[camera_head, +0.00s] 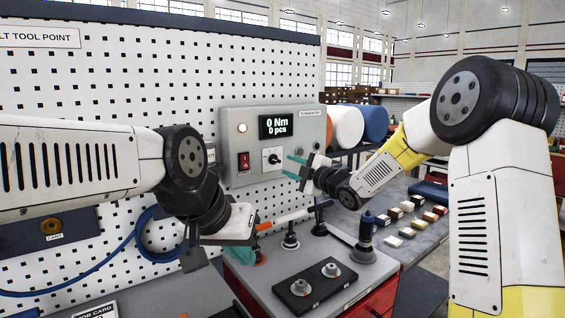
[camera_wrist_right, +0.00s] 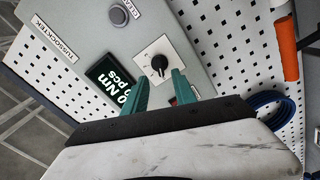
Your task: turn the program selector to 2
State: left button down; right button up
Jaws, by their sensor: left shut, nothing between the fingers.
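The program selector (camera_head: 273,158) is a black knob on a white square plate on the front of the grey control box (camera_head: 236,118). In the right wrist view the knob (camera_wrist_right: 160,65) sits just beyond and between the fingertips; its digits are too small to read. My right gripper (camera_head: 291,166) has teal fingers, spread apart with nothing between them, close in front of the selector; they also show in the right wrist view (camera_wrist_right: 160,76). My left gripper (camera_head: 258,252) is low, below the box, its fingertips partly hidden by its own body.
Below stands a bench with a black block (camera_head: 314,288) and upright tools. A blue hose (camera_head: 158,235) hangs on the pegboard.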

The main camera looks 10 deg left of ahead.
aim_at(277, 161)
jog(key=x, duration=0.6)
jog(key=shift+w+a+f, duration=0.1)
jog(key=shift+w+a, duration=0.15)
jog(key=shift+w, duration=0.05)
grip_shut()
